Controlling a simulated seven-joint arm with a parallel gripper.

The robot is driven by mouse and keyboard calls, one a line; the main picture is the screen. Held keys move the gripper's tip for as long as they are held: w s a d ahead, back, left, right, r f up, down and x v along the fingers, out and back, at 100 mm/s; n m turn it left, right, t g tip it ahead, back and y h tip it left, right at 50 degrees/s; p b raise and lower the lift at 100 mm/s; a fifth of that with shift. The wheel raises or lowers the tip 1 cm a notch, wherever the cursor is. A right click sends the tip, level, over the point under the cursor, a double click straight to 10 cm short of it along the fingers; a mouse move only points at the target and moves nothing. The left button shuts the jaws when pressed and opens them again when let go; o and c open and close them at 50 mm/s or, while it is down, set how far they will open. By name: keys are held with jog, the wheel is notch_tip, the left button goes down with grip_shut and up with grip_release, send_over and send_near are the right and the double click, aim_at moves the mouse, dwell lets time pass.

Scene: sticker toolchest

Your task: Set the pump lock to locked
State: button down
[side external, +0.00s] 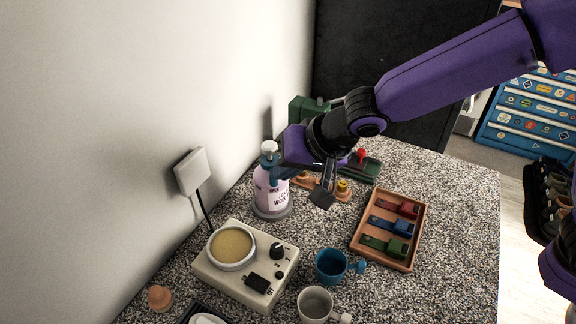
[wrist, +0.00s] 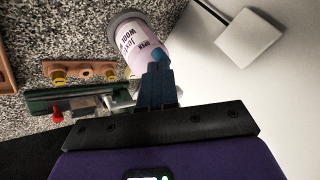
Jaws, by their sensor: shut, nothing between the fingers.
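The pump bottle (side external: 271,193) stands upright near the wall in the side view, with pale lilac contents, a printed label and a white pump head (side external: 268,147). In the wrist view the bottle (wrist: 128,42) shows behind the fingers, with a small blue part (wrist: 160,53) at their tips. My gripper (side external: 272,166) is shut and empty at the bottle's neck, just below the pump head. Its fingers (wrist: 155,68) hide part of the bottle's top in the wrist view. I cannot tell whether they touch it, nor read the lock's setting.
A wooden holder with brass pieces (side external: 343,188) and a green tool with a red knob (side external: 361,157) stand right of the bottle. A hot plate (side external: 213,277), blue mug (side external: 331,265), white mug (side external: 315,305) and wooden tray (side external: 420,225) are nearer. The wall (side external: 130,130) is close behind.

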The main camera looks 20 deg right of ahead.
jog(key=shift+a+m+t+h, duration=0.5)
jog(key=shift+a+m+h, duration=0.35)
jog(key=shift+m, duration=0.55)
jog(key=shift+w+a+m+h, duration=0.15)
jog(key=shift+a+m+h, duration=0.75)
jog(key=shift+m, duration=0.5)
jog(key=shift+w+a, duration=0.3)
jog(key=shift+a, duration=0.35)
dwell(2.4)
jog(key=shift+d, duration=0.1)
